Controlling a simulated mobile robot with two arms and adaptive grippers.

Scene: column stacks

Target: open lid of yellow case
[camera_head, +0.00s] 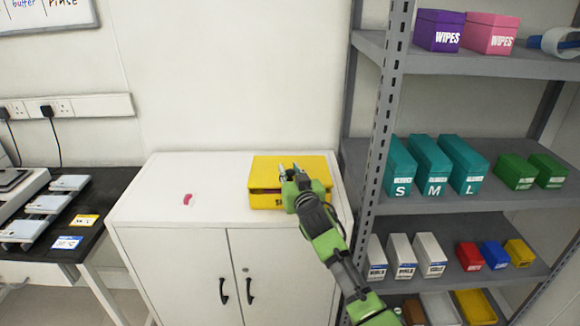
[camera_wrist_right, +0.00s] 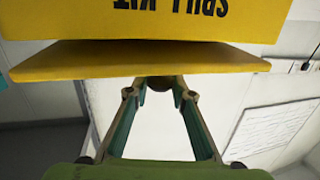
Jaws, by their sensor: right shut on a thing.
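The yellow case (camera_head: 262,201) stands on the white cabinet, near its right end. Its lid (camera_head: 270,163) is slightly raised, with a dark gap along the front between lid and body. In the right wrist view the case front (camera_wrist_right: 150,22) shows upside-down black lettering, and the lid (camera_wrist_right: 135,62) is a yellow slab apart from it. My right gripper (camera_head: 290,169) reaches the front of the lid from the right. It is shut on the lid; its fingertips (camera_wrist_right: 161,84) meet the lid by a small dark round part. The exact contact is partly hidden. My left gripper is not in view.
A grey metal shelf post (camera_head: 378,150) stands close to the right of my arm, with boxes on several shelves. A black bench (camera_head: 95,195) is at the left.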

